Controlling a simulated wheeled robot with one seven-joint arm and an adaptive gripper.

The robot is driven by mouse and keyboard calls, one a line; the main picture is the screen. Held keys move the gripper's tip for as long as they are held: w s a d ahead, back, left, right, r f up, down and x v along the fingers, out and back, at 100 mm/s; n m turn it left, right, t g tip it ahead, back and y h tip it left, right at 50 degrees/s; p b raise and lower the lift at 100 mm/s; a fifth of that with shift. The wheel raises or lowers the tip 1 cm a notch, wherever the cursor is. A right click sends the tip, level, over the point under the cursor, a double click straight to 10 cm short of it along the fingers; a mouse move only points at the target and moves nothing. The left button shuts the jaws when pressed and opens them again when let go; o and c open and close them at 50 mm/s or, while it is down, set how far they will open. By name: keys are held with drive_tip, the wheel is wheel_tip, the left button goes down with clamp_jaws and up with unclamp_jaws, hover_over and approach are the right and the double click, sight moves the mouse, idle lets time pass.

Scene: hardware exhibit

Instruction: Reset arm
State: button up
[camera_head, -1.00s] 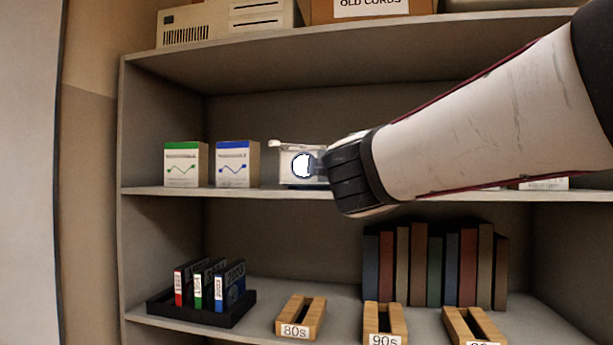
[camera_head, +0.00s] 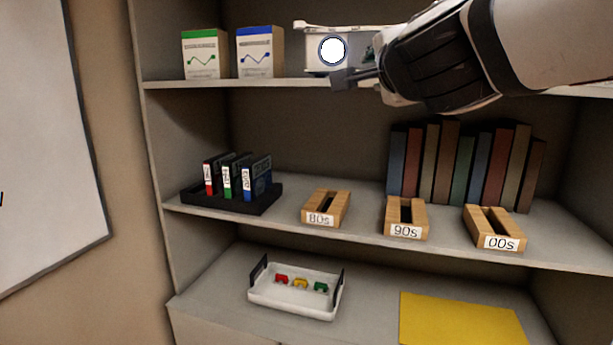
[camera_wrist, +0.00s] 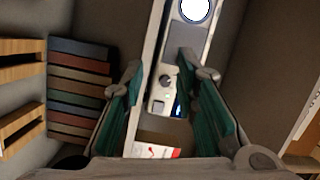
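My gripper (camera_head: 352,77) is in front of the upper shelf, at the lower right of a white device with a round bright lens (camera_head: 331,49). My arm comes in from the upper right and hides what stands behind it. In the wrist view my gripper (camera_wrist: 160,68) has its two green-padded fingers spread apart with nothing held between them. The white device (camera_wrist: 192,40) shows beyond the fingertips, with a knob on its side.
Green and blue boxes (camera_head: 260,52) stand left of the device. Below are a black rack of disks (camera_head: 228,203), wooden slotted blocks (camera_head: 405,232) and a row of books (camera_head: 417,165). A white tray (camera_head: 290,304) and yellow sheet (camera_head: 460,320) lie lowest.

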drive_tip(key=s+f+n+g+y+b, duration=0.1)
drive_tip(key=s+f+n+g+y, duration=0.2)
drive_tip(key=f+n, duration=0.45)
drive_tip(key=s+f+n+g+b, duration=0.1)
drive_tip(key=s+f+n+g, duration=0.4)
drive_tip(key=f, duration=0.6)
drive_tip(key=s+d+f+n+g+h, duration=0.1)
drive_tip(key=s+d+f+g, duration=0.1)
drive_tip(key=s+d+f, duration=0.2)
drive_tip(key=s+d+f+n+g+h+b, duration=0.1)
drive_tip(key=s+d+f+n+g, duration=0.1)
drive_tip(key=s+f, duration=0.5)
drive_tip(key=shift+s+d+f+h, duration=0.3)
drive_tip(key=shift+s+d+f, duration=0.1)
drive_tip(key=shift+d+f, duration=0.45)
